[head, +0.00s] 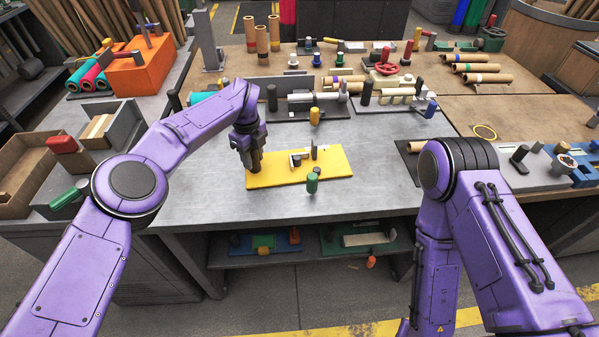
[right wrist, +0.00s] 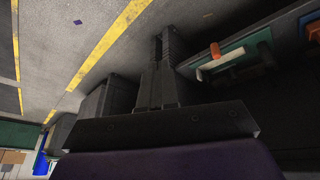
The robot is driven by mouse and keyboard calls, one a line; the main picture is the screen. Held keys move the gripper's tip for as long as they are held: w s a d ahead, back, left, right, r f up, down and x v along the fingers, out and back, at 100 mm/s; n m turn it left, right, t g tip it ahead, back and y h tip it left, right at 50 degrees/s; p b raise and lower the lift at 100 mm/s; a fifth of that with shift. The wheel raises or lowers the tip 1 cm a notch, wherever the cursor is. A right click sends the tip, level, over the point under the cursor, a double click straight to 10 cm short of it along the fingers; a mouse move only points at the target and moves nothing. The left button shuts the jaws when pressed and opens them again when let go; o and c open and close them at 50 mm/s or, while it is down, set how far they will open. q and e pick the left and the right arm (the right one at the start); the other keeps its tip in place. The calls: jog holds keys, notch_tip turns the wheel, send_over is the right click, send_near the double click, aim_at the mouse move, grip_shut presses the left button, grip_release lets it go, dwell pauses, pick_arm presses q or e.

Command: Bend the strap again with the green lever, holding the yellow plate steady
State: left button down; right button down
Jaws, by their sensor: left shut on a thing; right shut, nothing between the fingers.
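The yellow plate (head: 273,177) lies flat on the grey metal bench top. My left gripper (head: 252,168) is shut on the yellow plate at its left end. The green lever (head: 312,183) shows as a green knob at the plate's front edge, right of centre. Small pale and dark parts of the bender (head: 296,158) stand on the plate behind it; I cannot make out the strap clearly among them. My right gripper (right wrist: 163,48) is shut and empty in the right wrist view, away from the plate, with floor beyond it; the head view does not show its fingers.
Clamping fixtures (head: 310,104) line the bench further back. The bench is bare right of the plate. A lower shelf under the bench holds a green tray (head: 332,245).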

jog(key=w+a+r+m+t+y, duration=0.1)
jog(key=w+a+r+y, duration=0.1)
jog(key=w+a, duration=0.5)
jog(key=w+a+r+m+y, duration=0.1)
jog(key=w+a+r+y, duration=0.15)
jog(key=w+a, duration=0.45)
jog(key=w+a+r+y, duration=0.4)
jog(key=w+a+r, duration=0.5)
jog(key=a+r, duration=0.3)
notch_tip(320, 180, up, 13)
jog(key=n+g+h, duration=0.1)
jog(key=n+h, duration=0.3)
jog(key=n, duration=0.5)
send_over(312, 185)
jog(key=a, duration=0.4)
jog(key=x, duration=0.2)
jog(key=s+x, duration=0.1)
jog(key=x, duration=0.5)
jog(key=shift+s+d+f, duration=0.25)
jog(key=shift+d+f, duration=0.05)
jog(key=shift+d, duration=0.15)
jog(key=shift+d, duration=0.15)
